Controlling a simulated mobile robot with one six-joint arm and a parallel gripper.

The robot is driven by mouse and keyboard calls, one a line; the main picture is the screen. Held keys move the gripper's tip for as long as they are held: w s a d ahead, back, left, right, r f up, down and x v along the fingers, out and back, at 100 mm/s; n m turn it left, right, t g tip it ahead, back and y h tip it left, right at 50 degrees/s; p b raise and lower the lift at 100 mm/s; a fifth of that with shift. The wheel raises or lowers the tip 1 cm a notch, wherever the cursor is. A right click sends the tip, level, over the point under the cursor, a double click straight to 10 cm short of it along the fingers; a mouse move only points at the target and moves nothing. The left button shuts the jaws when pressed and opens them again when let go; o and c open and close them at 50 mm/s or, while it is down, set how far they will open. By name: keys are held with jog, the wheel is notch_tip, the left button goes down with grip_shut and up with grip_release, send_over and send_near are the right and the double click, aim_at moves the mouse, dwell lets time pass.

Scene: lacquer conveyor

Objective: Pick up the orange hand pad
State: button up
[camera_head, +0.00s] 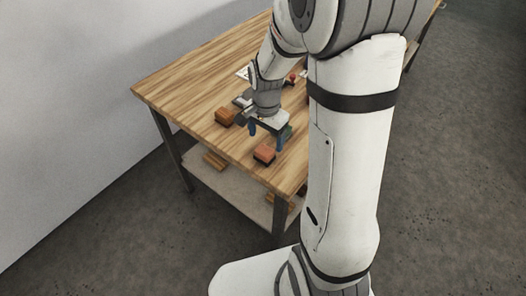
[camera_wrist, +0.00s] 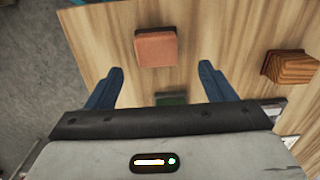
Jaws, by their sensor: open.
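The orange hand pad (camera_head: 264,155) is a small block with an orange top and darker sides, lying near the table's front corner. In the wrist view the orange hand pad (camera_wrist: 156,47) lies ahead of the fingers, roughly centred between their lines. My gripper (camera_head: 267,136) has blue fingers and is above the table, just behind the pad in the head view. In the wrist view my gripper (camera_wrist: 161,68) is open with nothing held between its fingers. The height of the fingertips above the table is hard to tell.
A brown wooden block (camera_head: 224,116) sits left of my gripper; it is at the right in the wrist view (camera_wrist: 290,67). A green block (camera_wrist: 171,99) lies below my gripper, partly hidden. The wooden table (camera_head: 170,88) is clear at its far left.

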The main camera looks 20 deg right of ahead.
aim_at(264, 150)
jog(key=f, duration=0.3)
jog(key=s+f, duration=0.1)
jog(key=shift+a+f, duration=0.3)
jog(key=shift+w+f, duration=0.1)
jog(key=shift+f, duration=0.45)
jog(key=shift+c, duration=0.5)
jog(key=c, duration=1)
jog(key=shift+o, duration=0.2)
jog(key=shift+r, duration=0.1)
